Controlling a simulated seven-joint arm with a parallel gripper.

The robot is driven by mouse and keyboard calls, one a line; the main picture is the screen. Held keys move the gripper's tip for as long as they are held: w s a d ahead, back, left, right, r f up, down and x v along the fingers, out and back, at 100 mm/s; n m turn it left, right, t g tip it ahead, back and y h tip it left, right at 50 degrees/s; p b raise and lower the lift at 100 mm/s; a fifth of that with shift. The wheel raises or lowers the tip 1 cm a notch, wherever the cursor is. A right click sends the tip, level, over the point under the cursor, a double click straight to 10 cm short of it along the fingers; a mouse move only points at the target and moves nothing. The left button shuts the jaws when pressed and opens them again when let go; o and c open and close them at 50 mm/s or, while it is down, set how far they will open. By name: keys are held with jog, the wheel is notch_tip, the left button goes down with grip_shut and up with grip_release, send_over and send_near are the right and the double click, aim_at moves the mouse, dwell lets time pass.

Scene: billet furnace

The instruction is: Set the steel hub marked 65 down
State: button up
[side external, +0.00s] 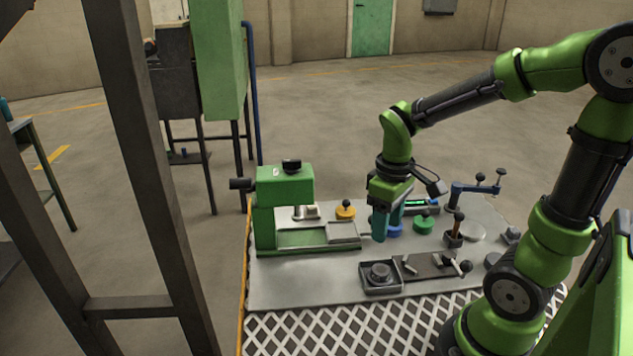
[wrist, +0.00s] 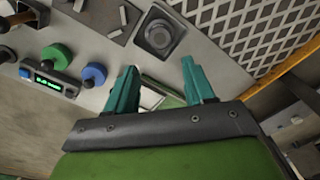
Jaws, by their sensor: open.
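My gripper (side external: 382,228) is open, pointing down over the grey bench plate; nothing shows between its teal fingers, which also appear in the wrist view (wrist: 160,75). A round grey steel hub (side external: 379,271) sits in a square dark holder (side external: 367,289) at the front of the bench, in front of my gripper and apart from it. The hub also shows beyond the fingers in the wrist view (wrist: 158,34). No 65 can be read on it, so I cannot tell whether it is the named one.
A green press-like machine (side external: 268,222) stands left of my gripper. Yellow (side external: 345,212), blue (side external: 395,230) and green (side external: 423,226) knobbed pieces and a lit display (side external: 420,203) are close by. A dark plate with small bars (side external: 430,264) adjoins the holder. Bare bench (side external: 310,280) lies front left.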

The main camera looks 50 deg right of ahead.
jog(key=s+a+r+m+t+y, duration=0.1)
jog(key=a+r+m+t+y, duration=0.1)
jog(key=a+r+m+t, duration=0.2)
jog(key=a+r+t, duration=0.3)
jog(key=a+r, duration=0.2)
jog(key=r, duration=0.1)
jog(key=shift+s, duration=0.1)
dwell(1.0)
